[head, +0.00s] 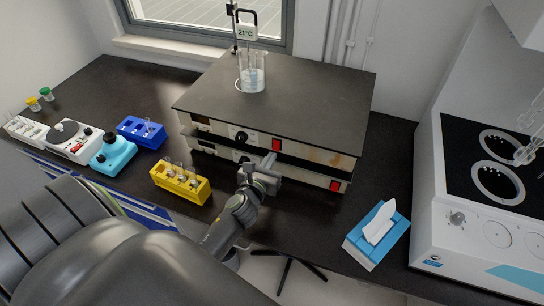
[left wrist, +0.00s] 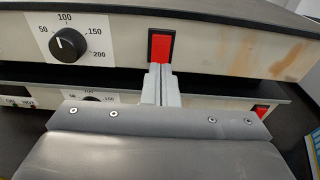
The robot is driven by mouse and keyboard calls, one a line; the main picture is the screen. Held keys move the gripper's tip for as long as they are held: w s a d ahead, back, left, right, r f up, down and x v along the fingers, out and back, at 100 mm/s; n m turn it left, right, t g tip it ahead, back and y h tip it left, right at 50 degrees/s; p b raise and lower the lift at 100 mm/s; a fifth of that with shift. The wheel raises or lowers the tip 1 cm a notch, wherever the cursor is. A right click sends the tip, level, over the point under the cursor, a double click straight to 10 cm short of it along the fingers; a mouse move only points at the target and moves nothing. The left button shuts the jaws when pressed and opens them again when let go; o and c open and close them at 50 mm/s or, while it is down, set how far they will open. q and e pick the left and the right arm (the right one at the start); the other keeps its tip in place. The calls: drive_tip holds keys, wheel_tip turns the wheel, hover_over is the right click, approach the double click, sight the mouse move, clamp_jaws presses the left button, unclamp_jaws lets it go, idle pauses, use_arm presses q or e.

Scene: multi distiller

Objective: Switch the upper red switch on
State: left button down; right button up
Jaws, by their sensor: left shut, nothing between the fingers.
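The upper red switch (head: 276,145) is on the front panel of the upper of two stacked hotplates (head: 300,98). In the left wrist view the upper switch (left wrist: 160,47) is a red rocker in a black frame. My left gripper (head: 270,160) is shut and empty. Its fingertips (left wrist: 160,72) are at the lower edge of the switch; I cannot tell whether they touch it. The lower red switch (head: 336,185) is further right on the lower unit, and it also shows in the left wrist view (left wrist: 261,111). My right gripper is not in view.
A dial (left wrist: 68,44) is left of the upper switch. A beaker (head: 252,72) stands on the upper plate beneath a 21°C display (head: 246,32). A yellow tube rack (head: 181,186) stands left of my gripper. A blue tissue box (head: 376,235) stands to the right.

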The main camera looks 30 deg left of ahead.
use_arm(q)
drive_tip(key=shift+x, duration=0.95)
drive_tip(key=shift+f+b, duration=0.3)
drive_tip(key=shift+b, duration=0.5)
drive_tip(key=shift+w+r, duration=0.1)
drive_tip(key=shift+r, duration=0.15)
drive_tip(key=shift+a+f, duration=0.1)
